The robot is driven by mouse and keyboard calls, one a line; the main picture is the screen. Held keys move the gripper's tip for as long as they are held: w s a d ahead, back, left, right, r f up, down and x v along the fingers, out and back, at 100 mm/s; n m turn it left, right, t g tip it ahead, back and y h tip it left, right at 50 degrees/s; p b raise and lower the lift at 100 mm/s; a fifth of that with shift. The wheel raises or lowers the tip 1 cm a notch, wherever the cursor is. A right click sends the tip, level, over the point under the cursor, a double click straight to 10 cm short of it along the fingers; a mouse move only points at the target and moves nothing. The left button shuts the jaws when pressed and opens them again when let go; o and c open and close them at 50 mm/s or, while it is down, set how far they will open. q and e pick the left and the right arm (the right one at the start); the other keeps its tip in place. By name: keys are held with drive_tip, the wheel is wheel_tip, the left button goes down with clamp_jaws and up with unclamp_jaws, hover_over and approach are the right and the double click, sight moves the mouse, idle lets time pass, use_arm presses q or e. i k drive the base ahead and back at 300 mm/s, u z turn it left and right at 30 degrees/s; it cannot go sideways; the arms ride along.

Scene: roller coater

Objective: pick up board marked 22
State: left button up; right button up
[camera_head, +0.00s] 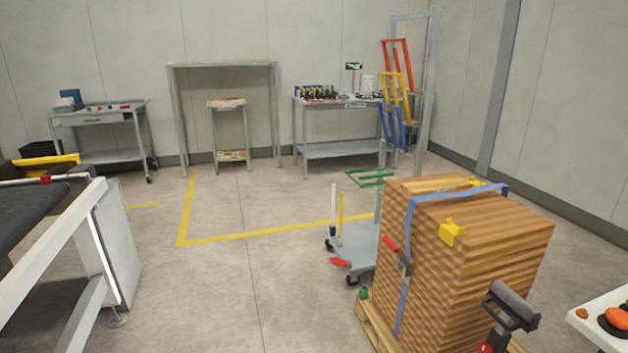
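A tall stack of wooden boards (470,285) stands on a pallet (377,325) at the lower right. A blue strap (405,255) runs over its top and down its side, with yellow corner pieces (452,232) on the upper edges. I cannot read a mark 22 on any board. Neither of my grippers is in view.
A grey cart (355,250) stands behind the stack. A conveyor (45,235) fills the left edge. Tables (335,150) line the back wall. The middle floor is clear.

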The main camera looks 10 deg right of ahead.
sight(421, 187)
drive_tip(key=i, duration=3.25)
drive_tip(key=z, duration=1.75)
